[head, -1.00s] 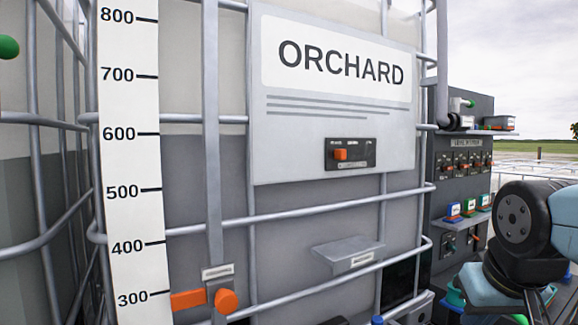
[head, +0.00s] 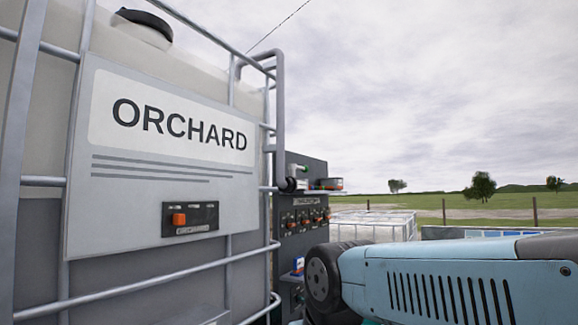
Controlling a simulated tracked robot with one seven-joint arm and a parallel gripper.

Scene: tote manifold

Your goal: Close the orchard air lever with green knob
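The large caged tank with the ORCHARD sign (head: 150,215) fills the left of the head view. A small green knob (head: 302,168) shows beside a pale fitting at the top of the dark panel (head: 309,180), right of the tank. It is too small to tell the lever's position, or whether it is the orchard air lever. My gripper is not in view; only a blue and dark part of my arm shows at the lower right, and it hides part of the panel.
A small control box (head: 190,218) with an orange switch is on the sign. A grey pipe (head: 280,110) runs down the tank's right edge. The panel carries a row of orange-marked controls (head: 305,218). A white caged tank (head: 375,226) stands beyond, with open grass behind.

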